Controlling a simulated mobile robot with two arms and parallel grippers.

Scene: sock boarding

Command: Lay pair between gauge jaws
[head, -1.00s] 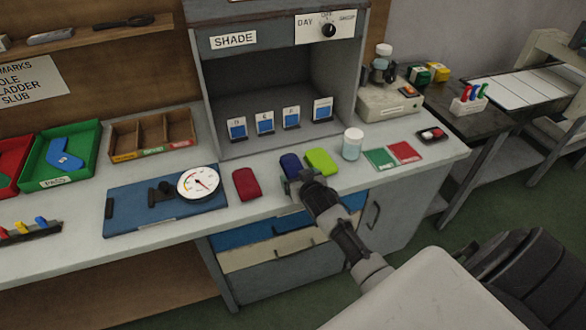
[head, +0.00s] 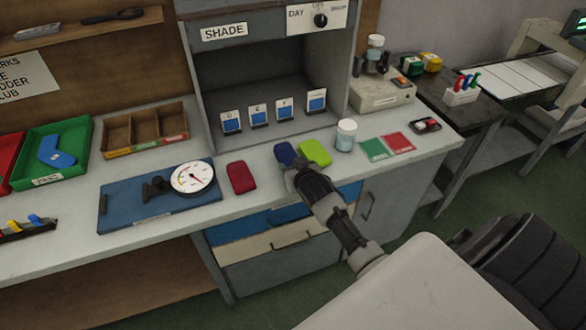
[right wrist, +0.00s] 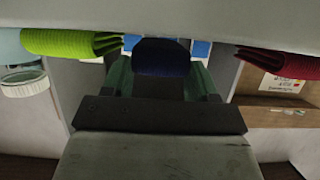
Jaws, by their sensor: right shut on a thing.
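The gauge is a blue board (head: 120,210) with a white round dial (head: 193,178) and small dark jaws (head: 156,188) to the dial's left, on the bench. A folded navy sock pair (head: 285,152) is at my right gripper (head: 293,168). In the right wrist view the navy pair (right wrist: 160,57) sits between the two fingers, which are shut on it. Whether it touches the bench is unclear. A red pair (head: 241,177) lies between the gauge and the navy pair, and a lime pair (head: 315,152) lies just right of it. My left gripper is not in view.
The shade booth (head: 222,86) with small blue cards stands behind. A white-capped jar (head: 346,135) and green and red squares (head: 388,146) lie to the right. A green tray (head: 24,172) and a wooden divided box (head: 118,136) are at the left.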

